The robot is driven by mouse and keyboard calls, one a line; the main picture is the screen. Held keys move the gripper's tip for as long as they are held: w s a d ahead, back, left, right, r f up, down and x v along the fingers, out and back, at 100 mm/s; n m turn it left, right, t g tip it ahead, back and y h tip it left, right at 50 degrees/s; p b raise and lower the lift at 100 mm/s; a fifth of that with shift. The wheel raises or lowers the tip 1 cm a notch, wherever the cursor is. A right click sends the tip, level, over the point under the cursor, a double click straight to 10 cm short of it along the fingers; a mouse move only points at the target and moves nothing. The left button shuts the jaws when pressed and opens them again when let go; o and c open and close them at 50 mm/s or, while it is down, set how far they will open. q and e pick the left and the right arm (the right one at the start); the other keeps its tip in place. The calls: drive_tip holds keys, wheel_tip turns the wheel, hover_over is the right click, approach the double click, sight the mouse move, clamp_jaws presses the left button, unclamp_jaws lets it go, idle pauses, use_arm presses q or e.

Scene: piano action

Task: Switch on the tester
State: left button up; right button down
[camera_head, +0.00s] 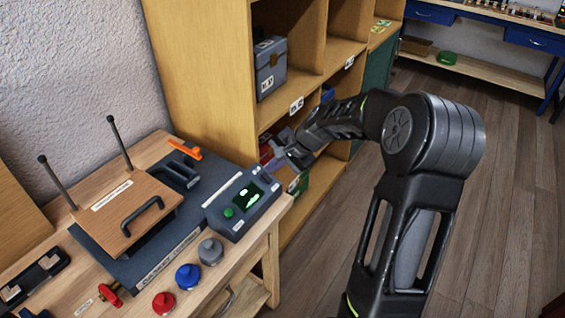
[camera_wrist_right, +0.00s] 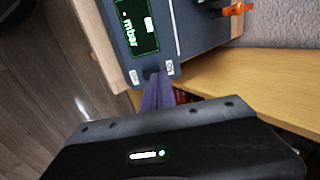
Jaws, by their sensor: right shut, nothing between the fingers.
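The tester (camera_head: 243,203) is a grey box with a sloped top at the right end of the wooden bench. Its screen (camera_head: 248,196) is lit with green marks, and a green button sits left of the screen. In the right wrist view the tester (camera_wrist_right: 188,30) shows a screen (camera_wrist_right: 138,27) reading "mbar" in green. My right gripper (camera_head: 270,164) is shut and empty at the tester's far right end. In the wrist view its fingertips (camera_wrist_right: 156,84) are by the tester's edge between two small white labels; I cannot tell whether they touch. My left gripper is not in view.
A wooden board (camera_head: 128,205) with a black handle and two upright posts lies left of the tester. Red, blue and grey knobs (camera_head: 188,277) stand along the front. An orange item (camera_head: 184,149) lies behind. A wooden shelf (camera_head: 205,80) rises close behind the gripper.

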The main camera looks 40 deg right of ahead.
sight(265, 178)
drive_tip(key=shift+b+x, duration=0.3)
drive_tip(key=shift+x, duration=1.75)
drive_tip(key=shift+w+a+f, duration=0.1)
drive_tip(key=shift+w+f, duration=0.1)
drive_tip(key=shift+f, duration=0.05)
drive_tip(key=shift+r, duration=0.15)
drive_tip(key=shift+b, duration=0.3)
drive_tip(key=shift+s, duration=0.15)
drive_tip(key=shift+s+d+f+b, duration=0.25)
drive_tip(key=shift+s+f+b, duration=0.1)
drive_tip(key=shift+s+b, duration=0.2)
drive_tip(key=shift+r, duration=0.1)
